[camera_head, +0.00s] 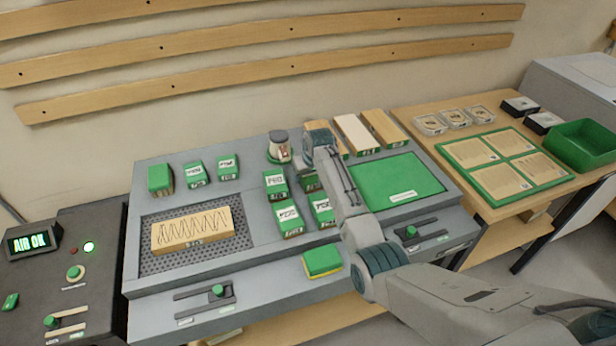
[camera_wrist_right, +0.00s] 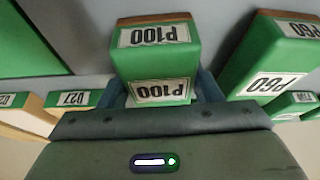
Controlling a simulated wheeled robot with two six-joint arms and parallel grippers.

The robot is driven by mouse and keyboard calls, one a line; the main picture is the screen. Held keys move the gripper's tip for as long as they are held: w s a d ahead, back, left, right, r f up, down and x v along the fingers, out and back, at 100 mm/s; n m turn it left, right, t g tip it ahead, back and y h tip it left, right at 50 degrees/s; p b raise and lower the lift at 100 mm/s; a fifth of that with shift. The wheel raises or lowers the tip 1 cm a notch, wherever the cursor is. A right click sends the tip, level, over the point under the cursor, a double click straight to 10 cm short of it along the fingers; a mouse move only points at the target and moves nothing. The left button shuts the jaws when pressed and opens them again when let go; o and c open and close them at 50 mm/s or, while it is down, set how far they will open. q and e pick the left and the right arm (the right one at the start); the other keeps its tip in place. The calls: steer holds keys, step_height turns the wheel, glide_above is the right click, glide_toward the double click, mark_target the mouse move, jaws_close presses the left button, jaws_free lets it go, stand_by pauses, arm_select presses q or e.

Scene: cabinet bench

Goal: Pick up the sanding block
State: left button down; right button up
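Several green sanding blocks with white labels stand on the grey bench. In the right wrist view, a block marked P100 (camera_wrist_right: 155,60) is straight ahead between my right gripper's fingers (camera_wrist_right: 163,92). The fingers lie on either side of it; I cannot tell whether they touch it. A P60 block (camera_wrist_right: 270,60) stands close to its right. In the head view my right gripper (camera_head: 303,165) reaches down among the blocks, and my arm partly hides the block (camera_head: 310,183) there. Other labelled blocks (camera_head: 275,183) (camera_head: 288,218) (camera_head: 322,209) are close by. My left gripper is not in view.
A wooden board with a scribble (camera_head: 194,231) lies on a perforated plate at left. A green pad (camera_head: 395,181) lies right of my arm. A jar (camera_head: 279,146) stands behind the blocks. A green-yellow sponge (camera_head: 322,261) is at the front. Small green blocks (camera_head: 195,174) stand back left.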

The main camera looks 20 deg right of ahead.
steer(key=shift+c, duration=1.4)
steer(key=shift+r, duration=0.35)
step_height(320, 180, up, 9)
steer(key=b, duration=0.3)
steer(key=shift+f, duration=0.1)
steer(key=shift+r, duration=0.4)
